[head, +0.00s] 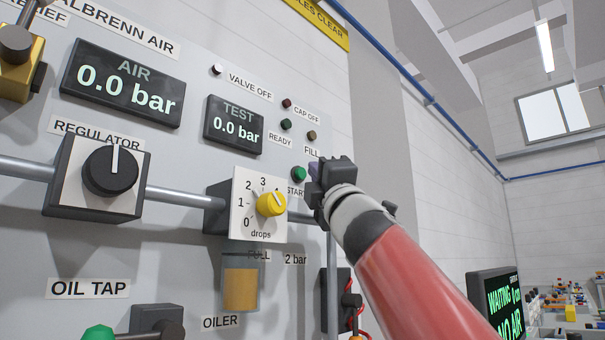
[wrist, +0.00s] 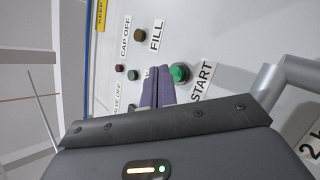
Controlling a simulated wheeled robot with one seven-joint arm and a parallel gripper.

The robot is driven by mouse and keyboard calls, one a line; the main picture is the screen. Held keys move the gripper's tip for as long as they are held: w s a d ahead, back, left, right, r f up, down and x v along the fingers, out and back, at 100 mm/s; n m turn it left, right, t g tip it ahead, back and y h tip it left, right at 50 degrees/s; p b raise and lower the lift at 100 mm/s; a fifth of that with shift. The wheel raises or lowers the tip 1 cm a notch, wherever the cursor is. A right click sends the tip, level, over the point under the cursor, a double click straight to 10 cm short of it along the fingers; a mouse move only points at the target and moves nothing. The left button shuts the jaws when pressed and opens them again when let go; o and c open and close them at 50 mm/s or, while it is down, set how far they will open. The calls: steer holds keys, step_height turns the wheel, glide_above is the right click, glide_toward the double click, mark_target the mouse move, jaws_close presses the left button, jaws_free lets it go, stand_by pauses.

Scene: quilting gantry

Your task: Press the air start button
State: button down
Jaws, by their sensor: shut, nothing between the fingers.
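The green start button (head: 299,174) sits on the grey panel beside a START label, just left of my gripper in the head view. In the wrist view the start button (wrist: 180,73) is right of the fingertips, with the START label (wrist: 202,81) beside it. My gripper (head: 314,170) is shut and empty, its purple fingers pointing at the panel. In the wrist view the shut fingers (wrist: 158,85) lie between the button and the small lamps. I cannot tell whether the fingertips touch the panel. The AIR display (head: 124,84) reads 0.0 bar.
A yellow drops knob (head: 271,204) and a pipe (head: 180,197) stick out below the button. The black regulator knob (head: 111,170) is farther left. The TEST display (head: 234,125) reads 0.0 bar. A screen (head: 497,302) at lower right shows WAITING and NO AIR.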

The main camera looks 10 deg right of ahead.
steer(key=shift+w+a, duration=0.1)
steer(key=shift+w, duration=0.05)
steer(key=shift+w+a, duration=0.15)
steer(key=shift+w, duration=0.1)
steer(key=shift+w+a, duration=0.25)
steer(key=shift+w, duration=0.1)
stand_by(0.9)
steer(key=shift+s, duration=0.1)
steer(key=shift+s+d, duration=0.5)
steer(key=shift+s, duration=0.15)
steer(key=s+d, duration=0.1)
steer(key=s, duration=0.1)
steer(key=s+d+p, duration=0.1)
steer(key=s+d, duration=0.1)
stand_by(0.6)
stand_by(0.8)
